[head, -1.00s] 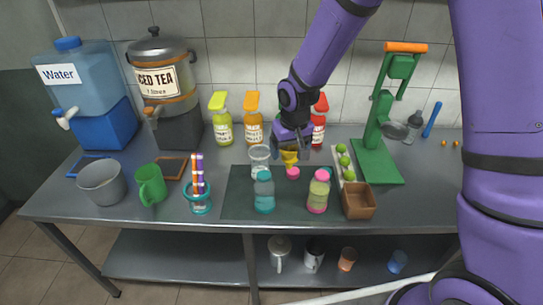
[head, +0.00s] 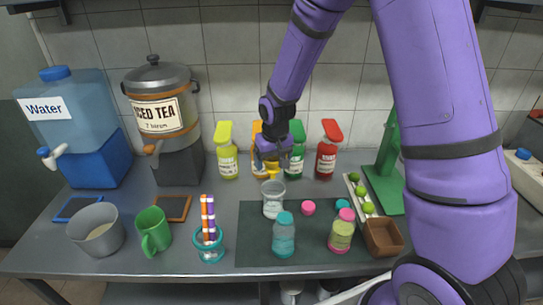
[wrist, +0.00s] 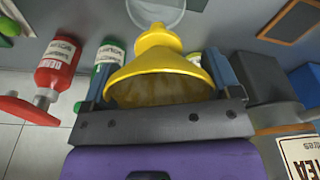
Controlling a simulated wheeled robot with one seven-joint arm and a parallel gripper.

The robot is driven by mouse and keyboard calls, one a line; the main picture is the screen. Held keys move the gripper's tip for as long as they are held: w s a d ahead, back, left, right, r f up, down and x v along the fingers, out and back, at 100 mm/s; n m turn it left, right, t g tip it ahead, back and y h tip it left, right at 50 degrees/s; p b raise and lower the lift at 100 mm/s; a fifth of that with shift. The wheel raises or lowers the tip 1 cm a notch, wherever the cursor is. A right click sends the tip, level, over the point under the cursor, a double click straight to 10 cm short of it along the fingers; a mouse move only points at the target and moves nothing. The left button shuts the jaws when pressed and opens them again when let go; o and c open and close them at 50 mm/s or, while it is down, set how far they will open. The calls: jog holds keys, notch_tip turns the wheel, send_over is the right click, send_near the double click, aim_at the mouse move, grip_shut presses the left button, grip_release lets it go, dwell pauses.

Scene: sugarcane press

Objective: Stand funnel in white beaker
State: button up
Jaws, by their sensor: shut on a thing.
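My gripper (head: 271,158) is shut on the yellow funnel (head: 272,169), which it holds above the table. In the wrist view the funnel (wrist: 160,68) sits between both fingers, wide mouth toward the palm and narrow spout pointing away. The whitish, see-through beaker (head: 273,200) stands upright on the table, just below and in front of the funnel in the head view. Its round rim also shows at the top of the wrist view (wrist: 158,22), beyond the spout. The funnel appears apart from the beaker.
Sauce bottles, including the red one (head: 327,152), stand behind the gripper. A teal-capped jar (head: 284,237) and a yellow-green jar (head: 341,236) stand in front on the dark mat (head: 262,252). The blue-rimmed cup (head: 209,249) with upright sticks stands left.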

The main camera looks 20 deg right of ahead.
aim_at(273, 178)
jog(key=shift+f, duration=4.7)
jog(key=o, duration=0.7)
jog(key=shift+o, duration=0.2)
jog(key=shift+r, duration=3.45)
jog(key=shift+d+r, duration=0.1)
